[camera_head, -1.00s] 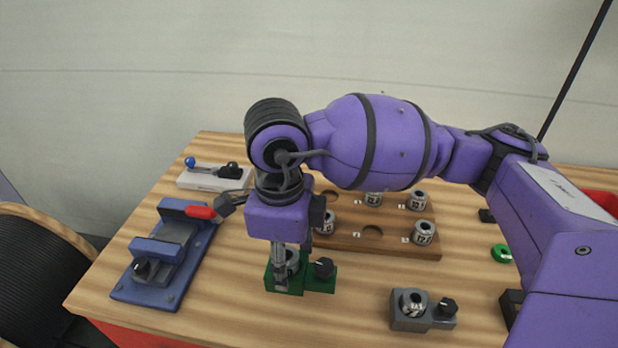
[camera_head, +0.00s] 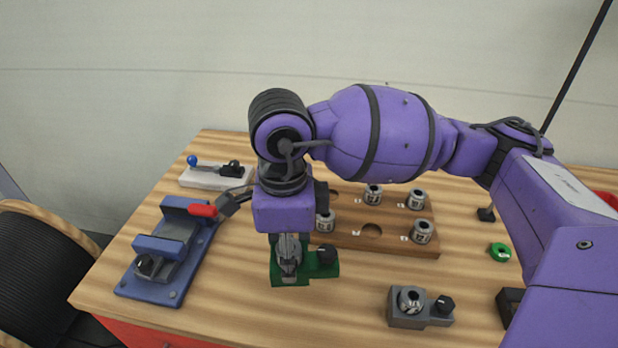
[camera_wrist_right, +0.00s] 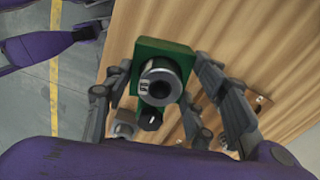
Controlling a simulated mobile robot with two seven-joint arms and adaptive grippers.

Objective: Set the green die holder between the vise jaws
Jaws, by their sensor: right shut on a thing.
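The green die holder (camera_head: 303,268) carries a steel die and a black knob. It also shows in the right wrist view (camera_wrist_right: 163,57), with the ring-shaped die facing the camera. My right gripper (camera_head: 288,262) points down and is shut on the holder, with fingers on both sides of it. The holder appears just above the table, though the exact gap is hard to judge. The blue vise (camera_head: 165,250) stands to the left, its two jaws apart with nothing seen between them.
A red-handled lever (camera_head: 202,211) sticks out right of the vise. A wooden die board (camera_head: 390,240) stands behind and right of the holder. A grey die holder (camera_head: 405,315) sits front right, a green ring (camera_head: 500,252) farther right. Bare table lies between vise and green holder.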

